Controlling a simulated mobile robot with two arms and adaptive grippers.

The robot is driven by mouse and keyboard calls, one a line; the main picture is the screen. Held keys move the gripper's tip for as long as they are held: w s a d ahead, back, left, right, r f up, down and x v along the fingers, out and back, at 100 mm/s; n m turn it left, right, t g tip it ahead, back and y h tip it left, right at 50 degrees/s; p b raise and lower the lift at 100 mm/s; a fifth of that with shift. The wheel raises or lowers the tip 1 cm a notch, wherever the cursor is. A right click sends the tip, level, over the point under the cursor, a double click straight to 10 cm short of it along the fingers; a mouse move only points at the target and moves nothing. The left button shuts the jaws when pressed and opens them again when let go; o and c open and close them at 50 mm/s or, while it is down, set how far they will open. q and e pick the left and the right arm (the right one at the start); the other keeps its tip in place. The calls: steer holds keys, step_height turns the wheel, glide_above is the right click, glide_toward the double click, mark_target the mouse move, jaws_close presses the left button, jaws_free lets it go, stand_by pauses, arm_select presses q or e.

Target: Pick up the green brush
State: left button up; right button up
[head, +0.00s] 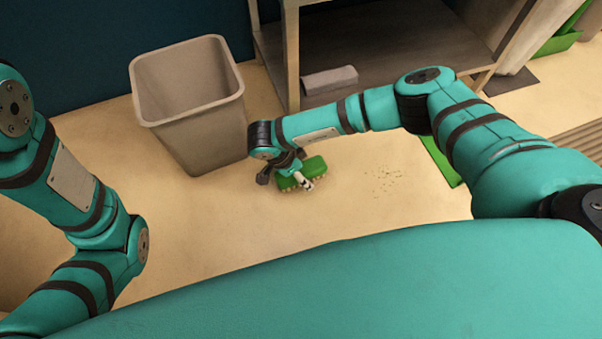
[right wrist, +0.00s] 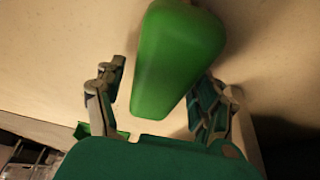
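The green brush (head: 315,166) lies on the floor right of the bin, with pale bristles along its lower edge. My right gripper (head: 286,181) is at the brush, with one finger on either side of it. In the right wrist view the green brush (right wrist: 175,55) reaches in between the fingers of the right gripper (right wrist: 160,92). The fingers are spread. A gap shows between the brush and the left finger; the right finger is close to the brush, and I cannot tell if it touches. My left arm shows, but its gripper is outside the picture.
A grey-beige bin (head: 205,125) stands just left of my right gripper. A shelf unit (head: 291,60) with a grey block (head: 330,79) is behind. Small crumbs (head: 385,180) lie on the floor to the right. A flat green object (head: 437,160) is partly hidden by my right arm.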

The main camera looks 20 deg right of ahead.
steer(key=c, duration=1.1)
steer(key=shift+r, duration=0.1)
